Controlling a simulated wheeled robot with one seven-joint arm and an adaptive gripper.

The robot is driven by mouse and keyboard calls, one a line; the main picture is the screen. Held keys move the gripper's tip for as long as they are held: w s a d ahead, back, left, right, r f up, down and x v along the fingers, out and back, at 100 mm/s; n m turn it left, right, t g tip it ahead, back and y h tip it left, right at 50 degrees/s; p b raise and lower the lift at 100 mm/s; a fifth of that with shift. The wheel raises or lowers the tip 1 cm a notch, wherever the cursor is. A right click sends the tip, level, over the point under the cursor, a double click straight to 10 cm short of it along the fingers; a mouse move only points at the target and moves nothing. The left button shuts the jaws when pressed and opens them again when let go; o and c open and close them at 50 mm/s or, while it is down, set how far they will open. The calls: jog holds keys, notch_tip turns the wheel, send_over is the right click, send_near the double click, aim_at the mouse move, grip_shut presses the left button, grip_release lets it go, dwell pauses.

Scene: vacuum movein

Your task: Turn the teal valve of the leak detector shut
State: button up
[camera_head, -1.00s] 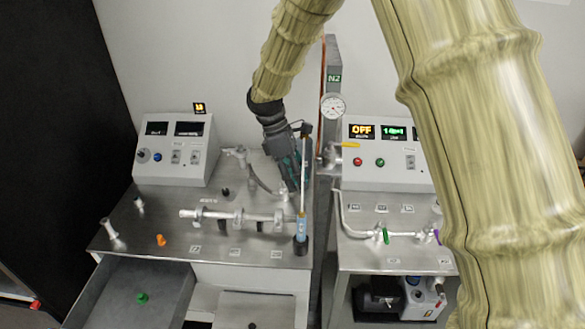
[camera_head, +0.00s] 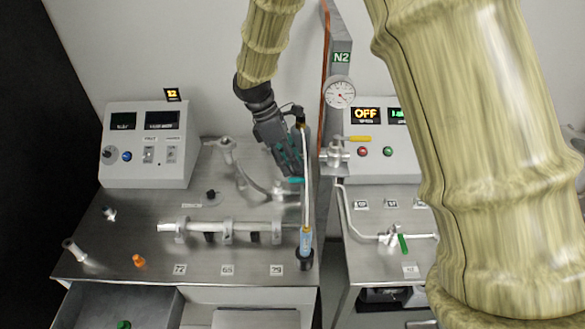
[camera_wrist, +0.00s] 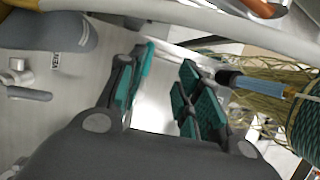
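The small teal valve handle (camera_head: 296,180) shows in the head view on a silver fitting (camera_head: 281,191) at the end of the grey hose (camera_head: 247,180), near the left bench's right edge. My gripper (camera_head: 290,163) is just above the handle, pointing down. I cannot tell whether they touch. In the wrist view my gripper (camera_wrist: 160,100) has its two teal-padded fingers apart, with only bare metal visible between them. I cannot pick out the valve handle in the wrist view. A grey control box (camera_head: 147,145) with two displays stands at the back left; which unit is the leak detector is unclear.
An upright thin rod with a blue handle (camera_head: 305,240) stands close right of my gripper. A horizontal silver manifold (camera_head: 230,227) lies in front. An N2 post (camera_head: 338,75) with a gauge (camera_head: 339,92) rises behind. A green-handled valve (camera_head: 403,243) is on the right bench.

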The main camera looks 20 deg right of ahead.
aim_at(295, 180)
jog(key=shift+g, duration=0.3)
jog(key=f, duration=0.2)
jog(key=w+d+f, duration=0.1)
jog(key=f, duration=0.1)
jog(key=w+f+p, duration=0.1)
jog(key=f, duration=0.1)
jog(key=shift+d, duration=0.15)
jog(key=shift+s+r, duration=0.3)
jog(key=shift+s, duration=0.3)
jog(key=shift+s+r, duration=0.3)
jog(key=shift+s, duration=0.4)
jog(key=c, duration=0.3)
jog(key=shift+w+f, duration=0.5)
jog(key=shift+w, duration=0.2)
grip_shut()
jog(key=shift+s+r, duration=0.15)
jog(key=shift+r, duration=0.05)
jog(key=shift+d, duration=0.1)
